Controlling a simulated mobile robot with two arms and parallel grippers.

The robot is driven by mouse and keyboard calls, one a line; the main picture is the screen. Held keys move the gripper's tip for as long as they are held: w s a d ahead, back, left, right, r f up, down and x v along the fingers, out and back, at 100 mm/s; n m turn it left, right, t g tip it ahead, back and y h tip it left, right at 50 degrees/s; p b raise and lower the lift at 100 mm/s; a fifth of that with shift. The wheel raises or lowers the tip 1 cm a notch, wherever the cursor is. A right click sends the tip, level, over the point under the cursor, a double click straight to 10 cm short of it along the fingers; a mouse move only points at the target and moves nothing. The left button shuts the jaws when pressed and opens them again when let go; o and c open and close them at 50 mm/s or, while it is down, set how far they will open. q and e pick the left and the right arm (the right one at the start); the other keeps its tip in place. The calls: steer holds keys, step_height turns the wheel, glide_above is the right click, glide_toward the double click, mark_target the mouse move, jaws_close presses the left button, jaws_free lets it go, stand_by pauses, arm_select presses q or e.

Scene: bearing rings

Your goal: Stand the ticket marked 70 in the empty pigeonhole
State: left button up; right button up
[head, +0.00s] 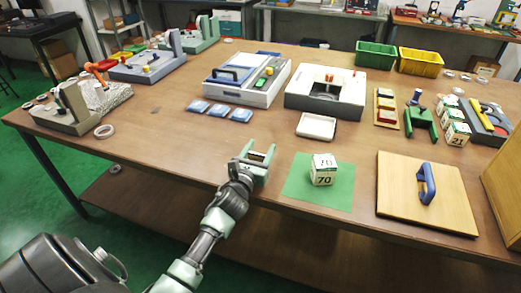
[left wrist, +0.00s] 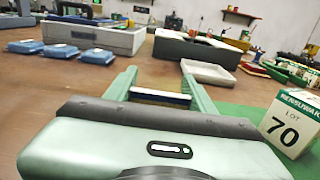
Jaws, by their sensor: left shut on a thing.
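My left gripper (head: 257,153) is over the front part of the table, left of the green mat. It is shut on a thin piece (left wrist: 160,97), which shows as a white strip with a dark blue edge between the fingers in the left wrist view. I cannot read any number on it. A white and green box marked LOT 70 (head: 323,172) stands on the green mat (head: 300,189), apart from the gripper; it also shows in the left wrist view (left wrist: 290,125). I cannot make out a pigeonhole. My right gripper is not in view.
A wooden board with a blue handle (head: 405,195) lies right of the mat. A white tray (head: 316,126), blue packets (head: 219,112) and grey machines stand behind. More marked boxes (head: 456,134) stand at the right. The table left of the gripper is clear.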

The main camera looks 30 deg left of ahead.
arm_select(q)
steer(key=shift+f, duration=0.15)
steer(key=o, duration=1.4)
steer(key=shift+o, duration=0.2)
